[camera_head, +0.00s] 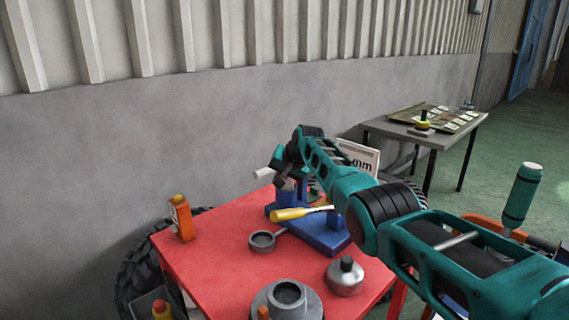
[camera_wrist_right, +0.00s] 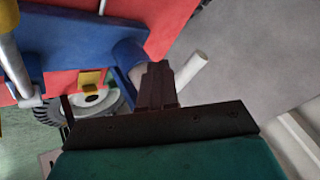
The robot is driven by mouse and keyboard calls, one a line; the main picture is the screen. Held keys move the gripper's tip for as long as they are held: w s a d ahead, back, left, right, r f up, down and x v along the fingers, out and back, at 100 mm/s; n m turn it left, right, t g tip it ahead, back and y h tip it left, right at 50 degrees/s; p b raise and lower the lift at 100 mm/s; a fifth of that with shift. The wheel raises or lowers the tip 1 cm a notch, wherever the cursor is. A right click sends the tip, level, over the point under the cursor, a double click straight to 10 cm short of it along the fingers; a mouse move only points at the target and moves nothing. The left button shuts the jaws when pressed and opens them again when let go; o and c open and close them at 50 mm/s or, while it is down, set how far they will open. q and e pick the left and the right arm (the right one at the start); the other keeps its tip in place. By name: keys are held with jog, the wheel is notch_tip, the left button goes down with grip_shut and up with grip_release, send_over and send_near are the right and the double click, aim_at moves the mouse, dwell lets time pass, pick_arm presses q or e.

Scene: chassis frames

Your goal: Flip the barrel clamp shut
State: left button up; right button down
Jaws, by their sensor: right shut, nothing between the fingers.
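The blue clamp stand (camera_head: 322,234) stands on the red table, with uprights on a flat base. My right arm reaches over it from the right and hides much of its top. A white rod (camera_head: 263,173) sticks out to the left beside my right gripper (camera_head: 285,183). In the wrist view, my right gripper (camera_wrist_right: 158,82) is shut and empty. The white rod (camera_wrist_right: 190,69) is right beside its fingertips; I cannot tell whether they touch. A blue upright (camera_wrist_right: 127,56) is just to their left. The clamp's flap is not clear to me. My left gripper is not in view.
On the red table (camera_head: 215,258) are a yellow-handled tool (camera_head: 290,213), an orange bottle (camera_head: 182,219), a small grey ring cup (camera_head: 262,241), a silver can (camera_head: 345,277) and a round grey fixture (camera_head: 287,300). A grey wall is close behind. A second table (camera_head: 440,137) stands back right.

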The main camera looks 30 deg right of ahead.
jog(key=s+a+r, duration=0.2)
jog(key=s+r, duration=0.3)
jog(key=r, duration=0.1)
jog(key=shift+s+a+r, duration=0.15)
jog(key=shift+s+r, duration=0.05)
jog(key=shift+r, duration=0.05)
dwell(0.3)
